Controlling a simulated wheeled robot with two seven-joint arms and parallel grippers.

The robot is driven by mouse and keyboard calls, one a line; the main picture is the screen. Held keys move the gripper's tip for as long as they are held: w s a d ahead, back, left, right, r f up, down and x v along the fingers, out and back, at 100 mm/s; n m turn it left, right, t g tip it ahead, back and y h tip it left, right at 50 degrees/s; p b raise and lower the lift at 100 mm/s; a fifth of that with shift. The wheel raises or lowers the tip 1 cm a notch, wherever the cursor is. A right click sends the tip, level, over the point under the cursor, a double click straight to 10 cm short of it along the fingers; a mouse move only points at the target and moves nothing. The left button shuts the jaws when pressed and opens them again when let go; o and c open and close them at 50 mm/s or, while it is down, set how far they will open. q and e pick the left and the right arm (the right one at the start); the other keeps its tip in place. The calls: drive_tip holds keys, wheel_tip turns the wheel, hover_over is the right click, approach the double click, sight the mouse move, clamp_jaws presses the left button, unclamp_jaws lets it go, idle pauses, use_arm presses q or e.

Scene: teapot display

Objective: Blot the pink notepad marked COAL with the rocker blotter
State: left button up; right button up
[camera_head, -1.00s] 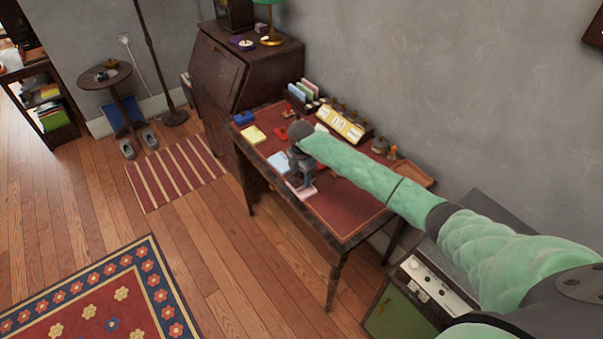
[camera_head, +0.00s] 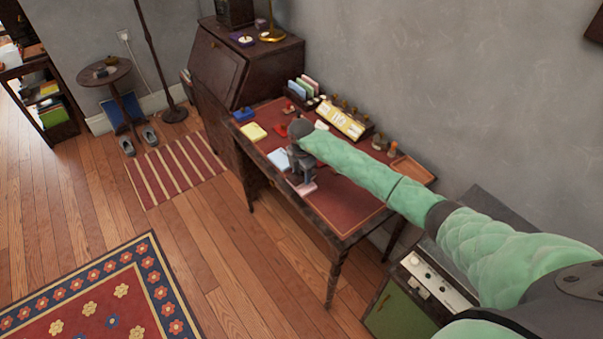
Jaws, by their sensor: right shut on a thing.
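The pink notepad (camera_head: 307,188) lies near the front edge of the red-topped writing desk (camera_head: 345,205). My right gripper (camera_head: 301,182) points down right over it and covers much of it. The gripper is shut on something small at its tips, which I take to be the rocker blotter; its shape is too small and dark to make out. I cannot tell whether it touches the pad. The COAL marking is not readable. My left gripper is not in view.
A light blue pad (camera_head: 278,159) lies just left of my right gripper, and a yellow pad (camera_head: 254,132) farther left. A calendar block (camera_head: 341,119), a letter rack (camera_head: 303,92) and stamps line the back. A wooden tray (camera_head: 411,169) sits at the right end.

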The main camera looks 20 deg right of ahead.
drive_tip(key=shift+f, duration=0.35)
idle(0.7)
drive_tip(key=shift+b, duration=0.3)
drive_tip(key=shift+w+d+g+y+b, duration=0.15)
drive_tip(key=shift+d+g+y+b, duration=0.3)
drive_tip(key=shift+y, duration=0.65)
drive_tip(key=shift+a, duration=0.1)
drive_tip(key=shift+a+h+p, duration=0.15)
drive_tip(key=shift+h+p, duration=0.25)
drive_tip(key=shift+h, duration=0.1)
drive_tip(key=shift+a+t+h, duration=0.15)
drive_tip(key=shift+t+h, duration=0.2)
drive_tip(key=shift+h, duration=0.05)
drive_tip(key=shift+a+h, duration=0.1)
drive_tip(key=shift+h, duration=0.2)
drive_tip(key=shift+s+a+t+h, duration=0.3)
drive_tip(key=shift+a+t+h, duration=0.15)
drive_tip(key=shift+h, duration=0.55)
